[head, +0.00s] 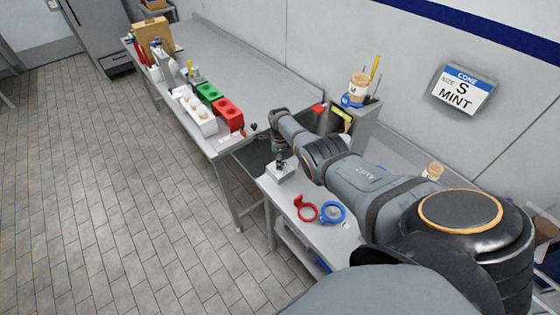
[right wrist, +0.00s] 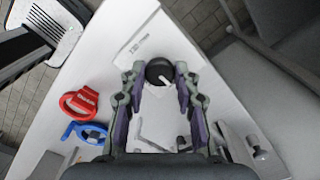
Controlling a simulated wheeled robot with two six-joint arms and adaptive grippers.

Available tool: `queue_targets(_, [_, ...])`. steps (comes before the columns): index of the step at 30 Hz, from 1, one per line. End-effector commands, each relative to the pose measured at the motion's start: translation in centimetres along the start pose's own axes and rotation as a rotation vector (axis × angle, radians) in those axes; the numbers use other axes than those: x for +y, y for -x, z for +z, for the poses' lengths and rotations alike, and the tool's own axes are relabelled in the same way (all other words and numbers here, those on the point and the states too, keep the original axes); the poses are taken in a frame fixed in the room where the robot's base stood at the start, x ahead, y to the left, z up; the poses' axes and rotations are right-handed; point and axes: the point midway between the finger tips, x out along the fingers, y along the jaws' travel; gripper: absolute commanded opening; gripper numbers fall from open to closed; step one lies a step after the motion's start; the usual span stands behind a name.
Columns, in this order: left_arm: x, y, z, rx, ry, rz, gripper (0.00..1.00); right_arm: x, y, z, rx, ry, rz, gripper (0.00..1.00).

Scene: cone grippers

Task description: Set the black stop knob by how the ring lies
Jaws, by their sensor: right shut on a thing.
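The black stop knob (right wrist: 158,70) sits on a white box, with a pale pointer mark toward its lower right in the right wrist view. My right gripper (right wrist: 160,70) has its two fingers on either side of the knob and is shut on it. In the head view the right gripper (head: 281,160) is above the white box (head: 281,174), and the arm partly hides it. My left gripper is out of view.
A wall sign (head: 462,92) reads cone, size S, mint. A grey stand (head: 350,120) with a tan cup rises behind my forearm. A long table (head: 260,75) holds red, green and white blocks. Tiled floor lies open at left.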

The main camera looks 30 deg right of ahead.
Motion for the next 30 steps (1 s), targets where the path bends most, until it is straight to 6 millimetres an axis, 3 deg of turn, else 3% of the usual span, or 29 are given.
queue_targets(14, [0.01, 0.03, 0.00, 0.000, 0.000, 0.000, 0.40, -0.31, 0.30, 0.06, -0.003, -0.014, -0.008, 0.00])
queue_targets(15, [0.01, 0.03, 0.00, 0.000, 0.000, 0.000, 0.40, -0.31, 0.30, 0.06, -0.003, -0.013, -0.008, 0.35])
queue_targets(19, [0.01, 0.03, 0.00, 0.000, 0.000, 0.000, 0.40, -0.23, 0.23, 0.05, -0.002, -0.013, -0.006, 0.53])
queue_targets(30, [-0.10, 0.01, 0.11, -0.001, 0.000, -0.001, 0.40, -0.11, 0.23, 0.02, -0.001, -0.012, -0.002, 0.54])
